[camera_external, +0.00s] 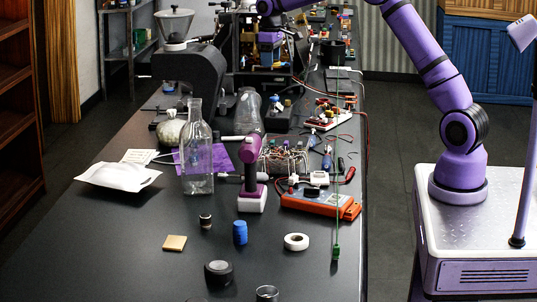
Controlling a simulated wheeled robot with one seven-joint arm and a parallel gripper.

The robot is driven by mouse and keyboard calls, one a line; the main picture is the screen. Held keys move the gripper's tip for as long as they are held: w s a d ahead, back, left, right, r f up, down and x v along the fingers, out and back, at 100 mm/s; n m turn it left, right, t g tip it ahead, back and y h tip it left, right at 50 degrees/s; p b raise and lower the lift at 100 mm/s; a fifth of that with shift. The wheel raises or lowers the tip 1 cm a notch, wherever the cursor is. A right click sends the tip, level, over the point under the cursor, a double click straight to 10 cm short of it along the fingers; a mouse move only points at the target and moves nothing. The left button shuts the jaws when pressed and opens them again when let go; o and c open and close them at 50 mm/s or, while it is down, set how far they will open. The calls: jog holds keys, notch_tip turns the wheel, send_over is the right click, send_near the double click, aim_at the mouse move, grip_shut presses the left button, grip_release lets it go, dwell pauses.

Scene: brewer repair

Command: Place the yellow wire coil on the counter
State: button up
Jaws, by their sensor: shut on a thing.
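My gripper (268,42) is small and far off, at the back of the counter, at the end of my purple arm, which reaches in from the upper right. It points down and is shut on a small yellowish thing (266,48), which I take for the yellow wire coil. Its outline is hard to make out against the dark rack behind. I cannot tell whether it touches anything below. The counter (120,240) is long and black, with bare surface at the front.
A grinder (190,75) stands left of my gripper. Nearer stand a glass bottle (197,160), a purple drill-like tool (250,165) and an orange meter (315,202). Tape (296,242), a blue cylinder (240,233) and other small items lie in front. The left front is clear.

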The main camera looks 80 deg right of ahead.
jog(key=w+a+r+n, duration=0.1)
jog(key=w+a+n, duration=0.1)
jog(key=a, duration=1.4)
jog(key=w+a+n, duration=0.1)
jog(key=a+n, duration=0.1)
jog(key=a, duration=1.4)
jog(key=s+a+n, duration=0.2)
jog(key=s+a, duration=0.4)
jog(key=a, duration=0.6)
jog(key=s+a+n, duration=0.2)
jog(key=s+a, duration=0.3)
jog(key=a, duration=0.8)
jog(key=s+a+f+n, duration=0.1)
jog(key=s+a+n, duration=0.1)
jog(key=s+a, duration=0.75)
jog(key=s+a+n, duration=0.2)
jog(key=s+a, duration=0.4)
jog(key=s, duration=0.7)
jog(key=f, duration=2.1)
jog(key=shift+w+d+f, duration=0.3)
jog(key=shift+f, duration=0.45)
jog(key=shift+w+a+f, duration=0.1)
jog(key=shift+w+f, duration=0.1)
send_over(297, 276)
jog(key=shift+s+f, duration=0.25)
jog(key=shift+f, duration=0.45)
jog(key=shift+w+f, duration=0.15)
jog(key=shift+w, duration=0.1)
jog(key=shift+f, duration=1.65)
